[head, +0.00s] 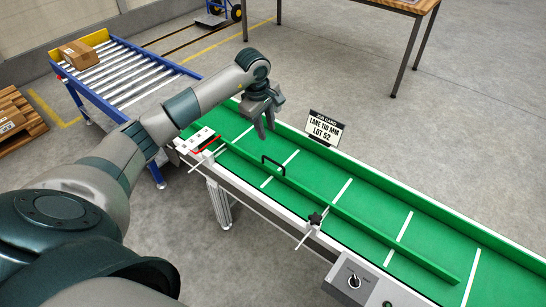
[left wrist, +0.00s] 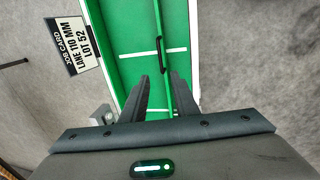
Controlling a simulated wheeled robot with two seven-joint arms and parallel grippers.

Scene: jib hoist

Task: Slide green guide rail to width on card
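The green guide rail (head: 344,217) runs lengthwise along the green conveyor belt (head: 375,187), with a black handle (head: 273,163) standing on it. The handle also shows in the left wrist view (left wrist: 159,44). The job card (head: 326,128) stands at the belt's far edge and reads "LANE 110 MM, LOT 52"; it also shows in the left wrist view (left wrist: 72,44). My left gripper (head: 264,129) hangs over the belt's upper-left part, apart from the handle. In the left wrist view its two fingers (left wrist: 158,92) are spread with nothing held between them. My right gripper is not in view.
A black clamp knob (head: 315,219) on a rod sits at the near edge. A control box with a switch (head: 354,281) is at the near side. A red and white piece (head: 200,140) lies at the belt's left end. A roller conveyor (head: 125,70) carries a carton (head: 78,54).

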